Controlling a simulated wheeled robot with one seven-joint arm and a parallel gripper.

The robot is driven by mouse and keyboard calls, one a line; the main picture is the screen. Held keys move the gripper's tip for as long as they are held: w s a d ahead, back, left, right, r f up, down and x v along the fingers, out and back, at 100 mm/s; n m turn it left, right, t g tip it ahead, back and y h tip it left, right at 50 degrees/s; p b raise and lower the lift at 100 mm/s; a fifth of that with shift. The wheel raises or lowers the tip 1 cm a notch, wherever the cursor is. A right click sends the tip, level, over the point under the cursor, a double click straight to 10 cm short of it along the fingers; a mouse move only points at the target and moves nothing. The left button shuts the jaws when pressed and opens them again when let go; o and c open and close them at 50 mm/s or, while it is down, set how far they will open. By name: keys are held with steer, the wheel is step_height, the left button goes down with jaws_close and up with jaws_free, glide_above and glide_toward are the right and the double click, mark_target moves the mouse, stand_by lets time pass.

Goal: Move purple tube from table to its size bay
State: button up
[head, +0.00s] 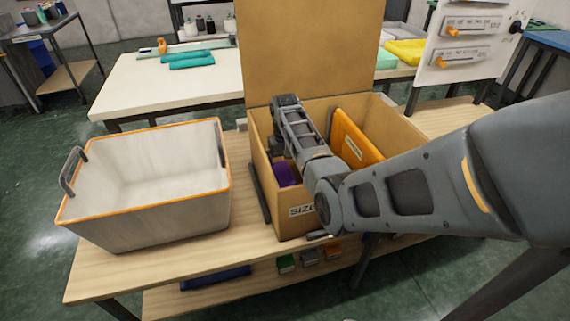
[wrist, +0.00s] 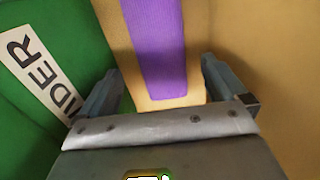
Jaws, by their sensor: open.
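The purple tube (head: 286,173) shows as a knitted purple patch low in the left part of the cardboard box (head: 257,155), whose front carries a label reading "SIZE". In the wrist view the purple tube (wrist: 157,45) lies on a tan cardboard surface, beyond and between the fingertips. My gripper (wrist: 158,68) is open and empty, with a finger on each side of the picture. In the head view my arm reaches into the box and its links hide the fingers and part of the tube.
A green panel with partly readable lettering (wrist: 25,110) stands left in the wrist view, a cardboard wall (wrist: 270,80) right. An orange panel (head: 357,140) stands in the box. An empty-looking grey bin (head: 150,205) is left of it. Teal folded cloths (head: 192,61) lie behind.

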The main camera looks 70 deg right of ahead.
mark_target(285, 177)
steer(key=shift+r, duration=0.1)
step_height(285, 177, up, 13)
steer(key=shift+p, duration=0.3)
stand_by(0.7)
